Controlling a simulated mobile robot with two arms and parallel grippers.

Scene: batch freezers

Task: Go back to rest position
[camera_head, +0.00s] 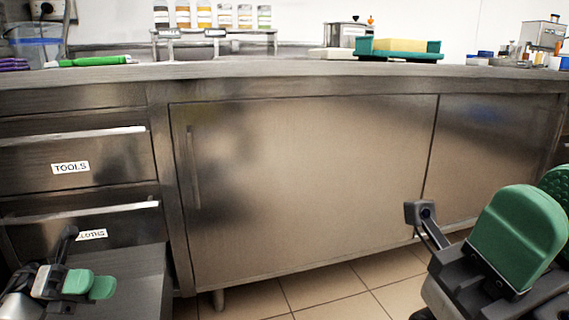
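My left gripper (90,284) is low at the left edge, in front of the drawers. Its two green finger pads overlap in this view, so its opening cannot be judged. Nothing shows held in it. My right gripper (543,215) is large at the lower right, in front of the cabinet's right part. Its green pads stand apart, the farther one cut off by the picture edge, and no object shows between them. Both grippers are below the worktop and clear of the things on it.
A steel counter (300,70) spans the view, with a TOOLS drawer (100,155), a CLOTHS drawer (125,222) and a closed cabinet door (310,185). On top are a green-handled tool (90,62), a rack of bottles (215,35) and a teal tray (400,55). Tiled floor (350,290) shows below.

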